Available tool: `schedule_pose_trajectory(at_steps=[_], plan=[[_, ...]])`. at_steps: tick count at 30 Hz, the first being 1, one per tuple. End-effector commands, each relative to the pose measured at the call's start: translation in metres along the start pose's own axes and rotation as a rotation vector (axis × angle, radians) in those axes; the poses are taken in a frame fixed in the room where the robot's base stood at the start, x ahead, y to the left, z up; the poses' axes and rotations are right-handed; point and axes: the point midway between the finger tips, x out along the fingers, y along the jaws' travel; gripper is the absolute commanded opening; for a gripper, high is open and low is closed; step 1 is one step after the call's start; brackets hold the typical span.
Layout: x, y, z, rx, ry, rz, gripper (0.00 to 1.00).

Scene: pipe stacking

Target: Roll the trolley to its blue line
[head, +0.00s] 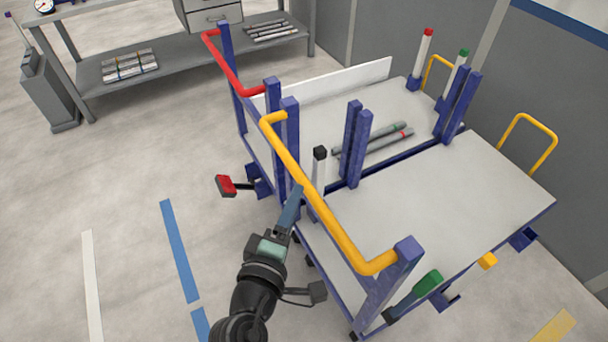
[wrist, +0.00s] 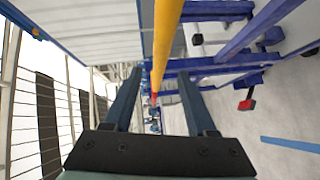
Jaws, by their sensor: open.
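Two blue-framed trolleys with pale decks stand side by side. The nearer trolley (head: 460,190) has a yellow push handle (head: 335,215), and its deck looks bare. The farther trolley (head: 310,128) has a red handle (head: 230,68) and carries grey pipes (head: 378,143). My gripper (head: 297,200) is at the yellow handle. In the wrist view, the yellow handle (wrist: 166,40) runs between the open fingers of my gripper (wrist: 159,80); contact cannot be told. A blue line (head: 180,250) lies on the floor to the left, apart from both trolleys.
A red pedal (head: 227,185) juts from the farther trolley's left end; a green pedal (head: 428,284) is at the nearer one. A white line (head: 92,285) lies left of the blue line. A workbench (head: 180,70) stands at the back left. Floor left of the trolleys is clear.

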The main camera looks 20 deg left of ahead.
Motion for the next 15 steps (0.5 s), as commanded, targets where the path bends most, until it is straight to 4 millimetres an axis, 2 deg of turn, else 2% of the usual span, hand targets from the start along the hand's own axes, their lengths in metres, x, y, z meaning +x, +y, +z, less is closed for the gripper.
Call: schedule_pose_trajectory(at_steps=[1,6,9,15], plan=[[0.011,0.002,-0.001,0.001,-0.001,0.001,0.57],[0.042,0.001,-0.001,0.002,0.000,0.000,0.57],[0.056,0.001,0.000,0.001,-0.001,0.001,0.57],[0.070,0.000,0.000,0.001,0.000,0.000,0.57]])
